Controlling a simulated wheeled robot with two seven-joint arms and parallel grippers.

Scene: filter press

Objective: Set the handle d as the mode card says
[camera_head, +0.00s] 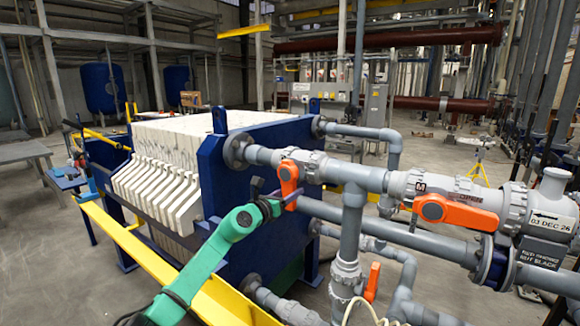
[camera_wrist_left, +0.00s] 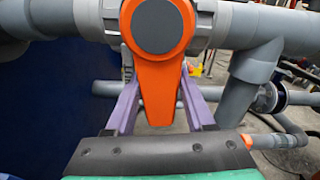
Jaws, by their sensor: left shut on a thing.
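An orange valve handle (camera_head: 289,178) with a grey round hub hangs down from the upper grey pipe, beside the blue press end. My left gripper (camera_head: 284,200), on the green arm, is at its lower end. In the left wrist view the same handle (camera_wrist_left: 158,85) points straight down between the purple fingers of my left gripper (camera_wrist_left: 157,72), which is shut on it. A second orange handle (camera_head: 460,215) lies nearly along the pipe, pointing right. A third orange handle (camera_head: 372,282) stands upright lower down. I cannot read which is d. No mode card is readable. My right gripper is out of view.
The blue press frame (camera_head: 215,165) with white plates (camera_head: 150,190) stands left of the valves. Grey pipes (camera_head: 350,215) crowd the right and below. A date tag (camera_head: 550,219) and a dark label (camera_head: 543,252) are on the far-right fitting. Open floor (camera_head: 35,225) lies left.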

